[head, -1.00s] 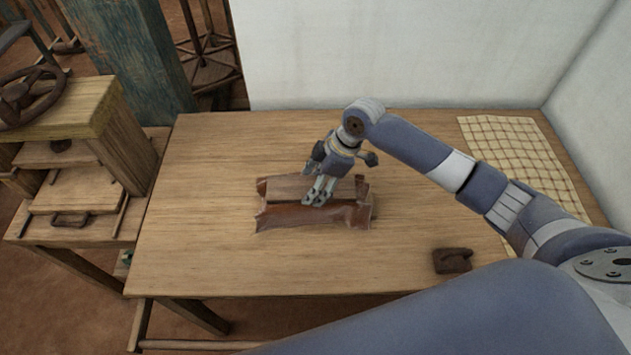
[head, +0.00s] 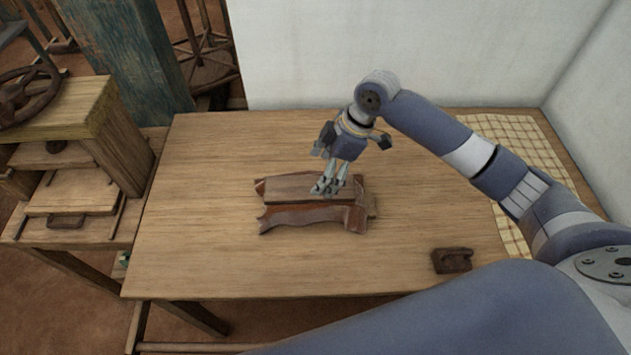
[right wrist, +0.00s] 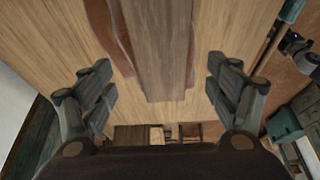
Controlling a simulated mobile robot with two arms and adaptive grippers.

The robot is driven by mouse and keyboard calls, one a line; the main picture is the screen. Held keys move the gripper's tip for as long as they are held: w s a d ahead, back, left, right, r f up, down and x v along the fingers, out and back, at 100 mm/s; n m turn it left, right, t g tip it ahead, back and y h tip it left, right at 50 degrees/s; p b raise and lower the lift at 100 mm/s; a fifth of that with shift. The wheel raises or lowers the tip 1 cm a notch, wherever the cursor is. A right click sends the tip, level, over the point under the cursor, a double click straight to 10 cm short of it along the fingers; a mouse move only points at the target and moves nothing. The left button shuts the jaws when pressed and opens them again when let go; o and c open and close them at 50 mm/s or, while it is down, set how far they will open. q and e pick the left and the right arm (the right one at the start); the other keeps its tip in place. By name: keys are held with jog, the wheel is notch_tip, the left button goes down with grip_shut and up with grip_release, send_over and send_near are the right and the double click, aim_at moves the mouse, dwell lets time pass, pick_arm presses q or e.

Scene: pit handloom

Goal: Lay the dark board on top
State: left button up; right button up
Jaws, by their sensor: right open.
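My right gripper (head: 328,188) is over the right part of the board, fingers pointing down. In the right wrist view its fingers (right wrist: 168,92) are spread wide, with nothing held between them.
A small dark block with a handle (head: 452,260) sits at the table's front right. A checked cloth (head: 505,135) lies at the back right under my arm. A wooden press-like stand (head: 70,190) is at the left. The table (head: 200,250) is otherwise clear.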

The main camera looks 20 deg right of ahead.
jog(key=v, duration=0.6)
jog(key=shift+r+b, duration=0.35)
jog(key=shift+r, duration=0.05)
jog(key=shift+s+d, duration=0.1)
jog(key=shift+d, duration=0.05)
